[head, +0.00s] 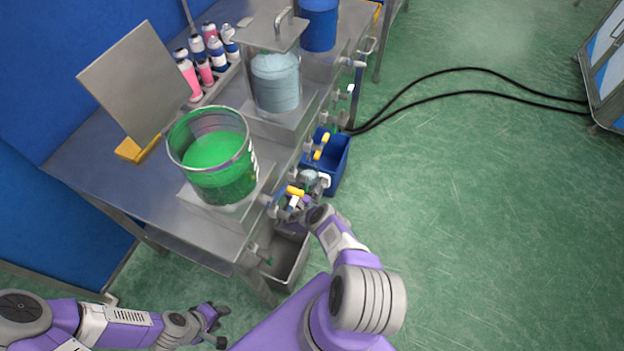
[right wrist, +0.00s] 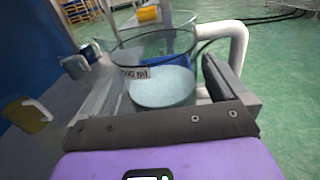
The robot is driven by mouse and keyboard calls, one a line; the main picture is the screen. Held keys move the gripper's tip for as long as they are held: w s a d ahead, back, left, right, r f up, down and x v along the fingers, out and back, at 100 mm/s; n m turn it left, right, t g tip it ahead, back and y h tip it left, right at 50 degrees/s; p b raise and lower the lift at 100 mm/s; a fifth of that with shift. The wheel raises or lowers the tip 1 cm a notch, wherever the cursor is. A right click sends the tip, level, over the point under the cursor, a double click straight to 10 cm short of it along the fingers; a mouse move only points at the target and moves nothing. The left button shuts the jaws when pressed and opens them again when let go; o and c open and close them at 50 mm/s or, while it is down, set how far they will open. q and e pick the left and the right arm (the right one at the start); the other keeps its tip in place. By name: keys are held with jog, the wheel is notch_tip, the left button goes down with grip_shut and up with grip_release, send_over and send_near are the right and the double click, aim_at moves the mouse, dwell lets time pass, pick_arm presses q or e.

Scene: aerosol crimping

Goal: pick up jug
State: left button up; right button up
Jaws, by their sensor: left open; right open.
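A clear jug (right wrist: 165,88) with a white handle and pale blue contents fills the middle of the right wrist view. My right gripper (right wrist: 162,82) is open, with a finger on either side of the jug; I cannot tell whether they touch it. In the head view the jug (head: 310,178) is small and partly hidden beside the taps, with my right gripper (head: 298,202) just in front of it. My left gripper (head: 216,322) is open and empty at the lower left, over the floor.
A steel bench (head: 110,165) carries a clear vat of green liquid (head: 215,165), a vat of pale blue liquid (head: 276,85) and a blue drum (head: 319,25). Taps line its front edge. A blue bin (head: 338,160) and a steel bin (head: 288,262) stand below. The right floor is mostly clear, except hoses (head: 450,93).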

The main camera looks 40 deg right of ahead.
jog(key=shift+x, duration=0.85)
jog(key=shift+c, duration=0.5)
jog(key=c, duration=1)
jog(key=shift+c, duration=0.2)
